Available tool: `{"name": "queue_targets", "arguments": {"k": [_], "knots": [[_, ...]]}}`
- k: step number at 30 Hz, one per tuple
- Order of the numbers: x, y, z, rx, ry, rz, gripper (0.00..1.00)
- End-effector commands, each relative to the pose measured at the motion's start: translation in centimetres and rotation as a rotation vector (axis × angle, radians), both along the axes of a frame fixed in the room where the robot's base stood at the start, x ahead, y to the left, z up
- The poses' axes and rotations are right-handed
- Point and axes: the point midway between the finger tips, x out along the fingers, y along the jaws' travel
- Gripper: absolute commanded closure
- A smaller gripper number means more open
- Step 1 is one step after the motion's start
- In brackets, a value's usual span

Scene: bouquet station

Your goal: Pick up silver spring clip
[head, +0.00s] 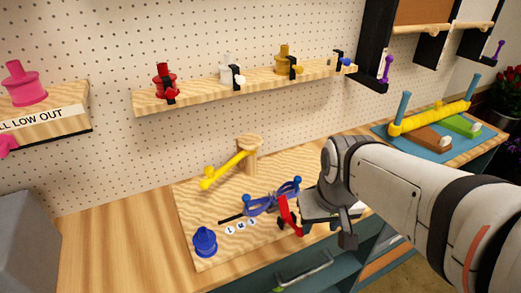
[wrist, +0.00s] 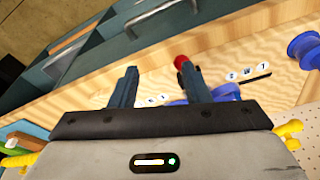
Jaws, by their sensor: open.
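My gripper (head: 322,233) is open over the front edge of the wooden work board. In the wrist view its two dark fingers (wrist: 158,76) stand apart, with nothing seen held between them. I cannot make out a silver spring clip for sure in either view; my gripper and arm hide part of the board. A red-handled object (head: 287,212) lies just left of my gripper, and its red end (wrist: 181,61) shows by the right finger in the wrist view. A blue looped object (head: 268,202) lies beside it.
A blue spool (head: 204,241) stands at the board's front left. A wooden post (head: 249,152) with a yellow bar (head: 222,172) stands behind. Colored spools line the wall shelf (head: 200,98). A yellow roller (head: 430,118) is at the right. The counter's left part (head: 115,245) is clear.

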Motion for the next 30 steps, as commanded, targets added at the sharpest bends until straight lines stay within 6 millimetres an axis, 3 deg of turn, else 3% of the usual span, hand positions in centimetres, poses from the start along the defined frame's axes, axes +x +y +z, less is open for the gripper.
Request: {"name": "queue_targets", "arguments": {"k": [2,6,12,15,21,30], "knots": [[2.0,-0.3,1.7,-0.002,0.028,0.023,0.57],[6.5,1.7,3.4,-0.011,0.084,0.112,0.57],[12.0,5.1,3.6,-0.026,0.155,0.230,0.57],[13.9,6.5,3.2,-0.031,0.179,0.271,0.57],[15.5,7.8,2.2,-0.036,0.201,0.312,0.57],[15.4,8.1,-1.1,-0.036,0.204,0.315,0.57]]}}
